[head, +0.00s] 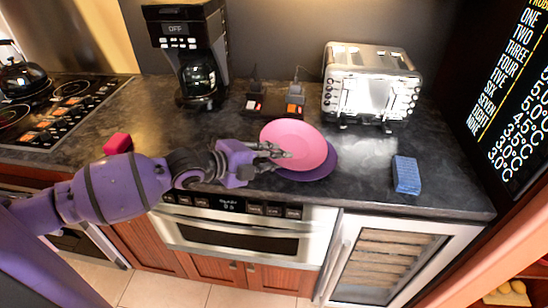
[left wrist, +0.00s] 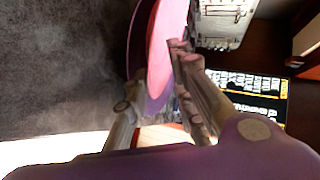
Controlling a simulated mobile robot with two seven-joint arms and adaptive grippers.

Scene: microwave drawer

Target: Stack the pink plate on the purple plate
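The pink plate (head: 302,140) lies over the purple plate (head: 326,170) on the counter. The pink plate sits toward the back left, so a crescent of purple shows at the front right. Whether the pink plate rests flat is hard to tell. My left gripper (head: 279,151) is at the left edge of the plates, with its fingers apart. In the left wrist view, the pink plate (left wrist: 166,40) and the purple plate (left wrist: 137,35) reach in between the spread fingers; contact is unclear. My right gripper is not in view.
A blue block (head: 406,174) lies to the right on the dark counter (head: 365,165), and a red block (head: 118,143) lies to the left. A toaster (head: 371,82) and a coffee maker (head: 191,55) stand behind. The counter's front edge is close to the plates.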

